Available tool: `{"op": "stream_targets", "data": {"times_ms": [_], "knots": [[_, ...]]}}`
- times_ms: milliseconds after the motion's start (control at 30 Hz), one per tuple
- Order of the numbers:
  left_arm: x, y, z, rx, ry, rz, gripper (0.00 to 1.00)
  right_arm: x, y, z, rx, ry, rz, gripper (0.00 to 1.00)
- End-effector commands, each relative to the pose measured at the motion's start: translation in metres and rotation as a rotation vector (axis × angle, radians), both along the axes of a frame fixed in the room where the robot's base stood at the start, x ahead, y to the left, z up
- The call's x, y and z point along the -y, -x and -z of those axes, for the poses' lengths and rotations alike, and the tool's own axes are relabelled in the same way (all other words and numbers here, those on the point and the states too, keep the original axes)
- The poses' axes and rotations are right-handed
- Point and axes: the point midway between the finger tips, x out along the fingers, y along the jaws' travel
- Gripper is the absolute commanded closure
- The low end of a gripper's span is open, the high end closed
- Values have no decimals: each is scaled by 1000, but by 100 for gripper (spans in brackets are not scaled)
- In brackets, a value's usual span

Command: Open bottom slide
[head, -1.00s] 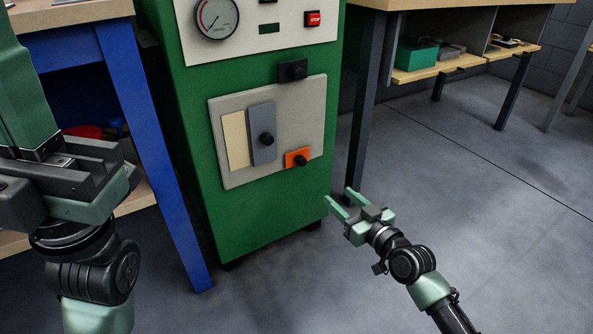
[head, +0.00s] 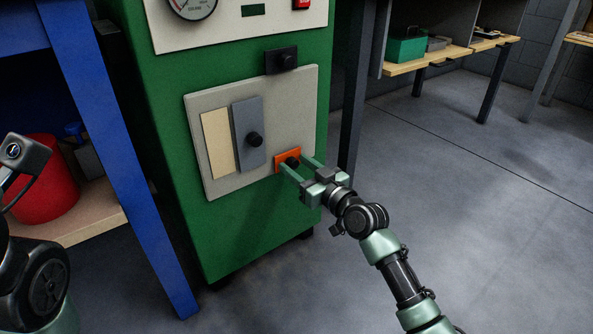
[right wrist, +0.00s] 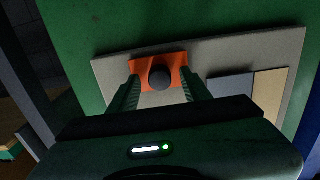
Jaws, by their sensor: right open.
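The green machine (head: 240,230) stands in the middle of the head view with a light grey panel (head: 215,182) on its front. At the panel's lower right is an orange slide (head: 281,156) with a round black knob (head: 291,162). My right gripper (head: 297,168) is open, with its fingers on both sides of the knob. In the right wrist view the orange slide (right wrist: 142,66) and the dark knob (right wrist: 161,77) lie between the two fingertips (right wrist: 160,88). I cannot tell whether the fingers touch the slide.
A black slide (head: 282,60) is above. A blue-legged bench (head: 120,150) stands left, with a red bucket (head: 48,178). Floor at right is clear.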

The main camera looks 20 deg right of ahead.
Motion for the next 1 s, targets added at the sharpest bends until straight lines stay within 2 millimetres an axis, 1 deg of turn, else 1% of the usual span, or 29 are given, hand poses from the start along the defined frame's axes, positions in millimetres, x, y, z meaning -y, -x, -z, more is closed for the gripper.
{"op": "stream_targets", "data": {"times_ms": [100,267,300,367,400,467,1000], "knots": [[0,2,0,6,0,0,100,-1,-3,0,0,0,0,52],[0,2,-1,5,0,-1,100,-1,-3,0,-1,1,0,52],[0,2,-1,5,0,-1,100,-1,-3,0,-1,1,0,55],[0,2,-1,5,0,-1,100,-1,-3,0,-1,0,0,71],[0,2,-1,5,0,-1,100,-1,-3,0,-1,0,0,82],[0,2,-1,5,0,-1,100,-1,-3,0,-1,0,0,99],[0,2,-1,5,-1,0,100,-1,-3,0,-1,0,0,100]]}}
